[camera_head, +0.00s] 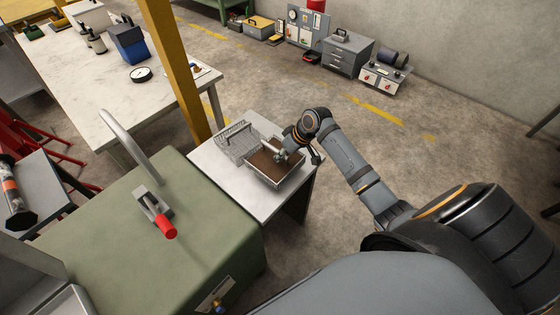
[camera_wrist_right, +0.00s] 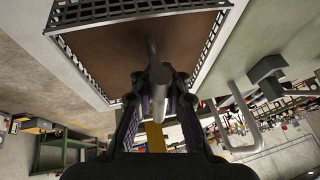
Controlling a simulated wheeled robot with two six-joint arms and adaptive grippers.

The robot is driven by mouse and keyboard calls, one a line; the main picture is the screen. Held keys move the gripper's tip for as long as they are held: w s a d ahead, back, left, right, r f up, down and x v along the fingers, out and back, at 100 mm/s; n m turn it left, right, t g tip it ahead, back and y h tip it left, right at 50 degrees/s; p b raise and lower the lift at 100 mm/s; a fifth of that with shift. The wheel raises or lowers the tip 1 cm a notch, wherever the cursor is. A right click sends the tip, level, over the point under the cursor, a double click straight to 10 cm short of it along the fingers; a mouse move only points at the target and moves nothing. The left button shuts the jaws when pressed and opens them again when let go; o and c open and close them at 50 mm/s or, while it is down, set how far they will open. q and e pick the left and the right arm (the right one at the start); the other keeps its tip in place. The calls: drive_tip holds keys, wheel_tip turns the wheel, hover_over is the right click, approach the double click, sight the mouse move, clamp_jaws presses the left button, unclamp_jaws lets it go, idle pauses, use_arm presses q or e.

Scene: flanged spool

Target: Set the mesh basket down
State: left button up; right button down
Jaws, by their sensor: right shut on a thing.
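A grey mesh basket with a brown inside (camera_head: 262,176) is at the small white-topped table, under my right gripper (camera_head: 285,153). In the right wrist view its mesh wall (camera_wrist_right: 85,72) and brown inside (camera_wrist_right: 110,45) fill the upper part. There, my right gripper (camera_wrist_right: 157,92) is shut on the basket's grey bar-like handle (camera_wrist_right: 152,55). I cannot tell whether the basket's underside touches the table top. My left gripper is not in view.
Another wire mesh basket (camera_head: 236,146) stands close behind to the left. The small table's white top (camera_head: 222,178) is bare at front left. A green cabinet (camera_head: 125,225) with a red-tipped lever (camera_head: 166,228) stands left. A yellow post (camera_head: 178,70) rises behind.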

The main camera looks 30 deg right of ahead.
drive_tip(key=shift+w+d+f+p, duration=0.1)
drive_tip(key=shift+w+f+p, duration=0.1)
drive_tip(key=shift+f, duration=0.75)
drive_tip(key=shift+w+f+p, duration=0.1)
drive_tip(key=shift+f+p, duration=0.1)
drive_tip(key=shift+f, duration=0.7)
drive_tip(key=c, duration=1.3)
unclamp_jaws()
drive_tip(key=shift+s, duration=0.1)
drive_tip(key=shift+r, duration=0.1)
drive_tip(key=v, duration=1.2)
drive_tip(key=shift+b, duration=0.35)
